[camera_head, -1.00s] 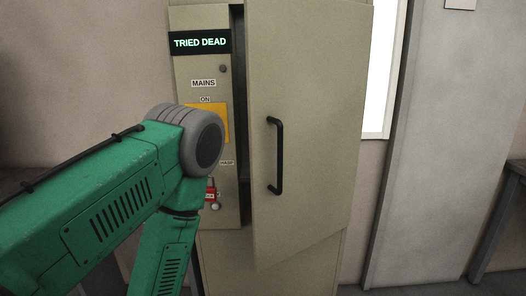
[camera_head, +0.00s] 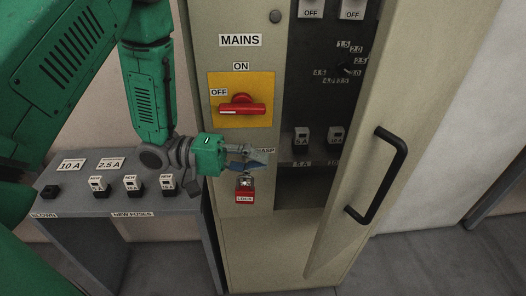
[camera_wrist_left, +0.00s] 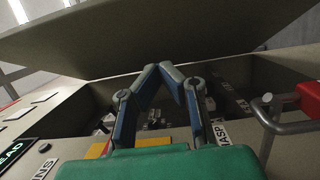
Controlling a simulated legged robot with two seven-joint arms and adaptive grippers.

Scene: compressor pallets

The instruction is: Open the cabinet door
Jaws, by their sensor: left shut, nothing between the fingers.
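The cabinet (camera_head: 235,268) fills the middle of the head view. Its door (camera_head: 425,110) stands wide open to the right, with a black bar handle (camera_head: 376,176) on its outer face. My left gripper (camera_head: 262,165) is shut and empty in front of the cabinet's left panel, beside the hasp label and just above the red lock (camera_head: 245,190). It is well left of the door handle. In the left wrist view, its blue fingers (camera_wrist_left: 165,72) meet at the tips near the cabinet opening, with the door panel (camera_wrist_left: 190,30) beyond. My right gripper is not in view.
A red mains switch (camera_head: 242,108) sits on a yellow plate above the lock. Inside the cabinet are fuse holders (camera_head: 301,137) and a dial. A grey table (camera_head: 110,205) with several fuses stands close at the left. Floor shows clear at the lower right.

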